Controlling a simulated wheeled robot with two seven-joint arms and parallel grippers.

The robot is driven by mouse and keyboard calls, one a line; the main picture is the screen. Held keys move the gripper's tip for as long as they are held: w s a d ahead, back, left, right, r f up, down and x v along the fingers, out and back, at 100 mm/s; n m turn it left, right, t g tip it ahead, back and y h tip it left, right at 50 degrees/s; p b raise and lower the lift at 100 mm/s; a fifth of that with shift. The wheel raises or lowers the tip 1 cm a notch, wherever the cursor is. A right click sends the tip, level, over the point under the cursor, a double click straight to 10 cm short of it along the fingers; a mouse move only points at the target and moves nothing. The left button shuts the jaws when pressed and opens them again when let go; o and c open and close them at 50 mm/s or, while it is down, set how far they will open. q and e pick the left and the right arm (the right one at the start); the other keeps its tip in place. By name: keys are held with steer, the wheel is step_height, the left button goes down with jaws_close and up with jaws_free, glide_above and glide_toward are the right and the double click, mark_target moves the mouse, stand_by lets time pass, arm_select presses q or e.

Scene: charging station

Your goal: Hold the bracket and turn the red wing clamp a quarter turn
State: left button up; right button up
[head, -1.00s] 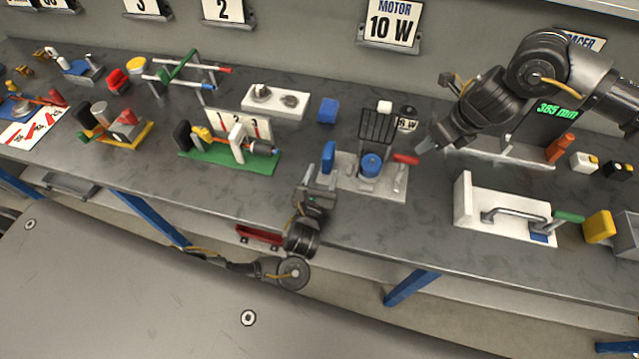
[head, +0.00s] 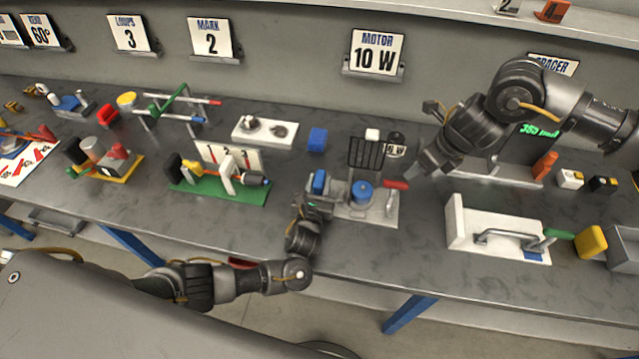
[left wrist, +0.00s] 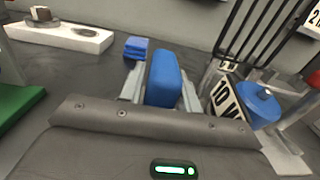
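The red wing clamp (head: 397,184) lies at the right side of a pale grey bracket fixture (head: 381,214) on the bench. A blue cylinder (head: 361,192) and a black grille (head: 367,152) stand on this fixture. An upright blue block (head: 319,181) is at its left edge. My left gripper (head: 318,197) is at the blue block. In the left wrist view the block (left wrist: 164,80) stands between its two fingers; whether they press on it is unclear. My right gripper (head: 420,168) hangs just right of and above the red clamp, apart from it. Its finger opening is unclear.
A green-based fixture (head: 222,196) stands to the left and a white fixture with a grey handle (head: 480,225) to the right. A loose blue block (head: 317,139) and a white tray (head: 264,132) lie behind. A MOTOR 10 W sign (head: 376,55) is on the wall.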

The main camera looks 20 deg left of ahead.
mark_target(397, 183)
arm_select(q)
jaws_close()
arm_select(e)
steer(key=shift+o, duration=0.2)
steer(key=w+d+r+n+g, duration=0.1)
steer(key=w+d+r+n, duration=0.1)
steer(key=w+d+n, duration=0.15)
steer(key=a+f+n, duration=0.1)
steer(key=a+f, duration=0.1)
steer(key=f, duration=0.1)
steer(key=a+f+n+g, duration=0.1)
steer(key=a+f+n, duration=0.1)
steer(key=f, duration=0.2)
steer(key=s+a+f+n+y, duration=0.1)
steer(key=a+f, duration=0.1)
steer(key=f, duration=0.2)
steer(key=shift+s+a, duration=0.1)
steer(key=shift+a, duration=0.05)
steer(key=shift+r, duration=0.1)
jaws_close()
